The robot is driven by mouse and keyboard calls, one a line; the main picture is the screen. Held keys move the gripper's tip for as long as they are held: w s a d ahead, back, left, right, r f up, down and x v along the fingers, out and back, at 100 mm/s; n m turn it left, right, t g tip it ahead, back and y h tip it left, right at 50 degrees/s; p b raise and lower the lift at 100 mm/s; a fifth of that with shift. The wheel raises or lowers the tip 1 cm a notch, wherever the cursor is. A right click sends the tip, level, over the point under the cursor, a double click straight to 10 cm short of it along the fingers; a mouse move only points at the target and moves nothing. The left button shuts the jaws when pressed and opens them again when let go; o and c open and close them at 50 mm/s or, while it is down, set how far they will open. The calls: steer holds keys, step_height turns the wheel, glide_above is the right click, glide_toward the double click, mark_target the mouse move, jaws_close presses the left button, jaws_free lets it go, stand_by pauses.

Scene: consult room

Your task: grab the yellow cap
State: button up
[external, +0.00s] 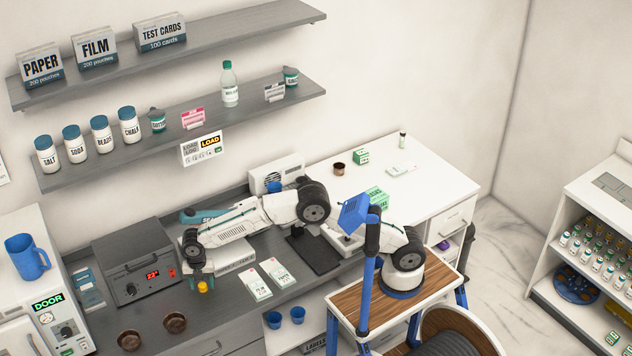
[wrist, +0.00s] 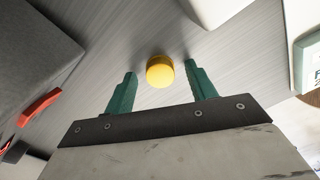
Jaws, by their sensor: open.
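The yellow cap (external: 203,287) is small and round and sits on the grey counter (external: 190,325), below my gripper in the external view. In the wrist view the yellow cap (wrist: 160,71) shows between and slightly beyond the tips of my two green fingers. My gripper (wrist: 160,80) is open, with one finger on each side of the cap and a gap on both sides. In the external view my gripper (external: 199,276) points down just above the cap. Whether the fingertips reach down to the cap's height is hard to tell.
A grey box with a red display (external: 137,270) stands close on the left. A white boxed stack (external: 222,257) stands behind, and two white cards (external: 268,279) lie to the right. Some counter around the cap is clear.

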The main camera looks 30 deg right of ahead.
steer(key=c, duration=1.1)
steer(key=shift+o, duration=0.2)
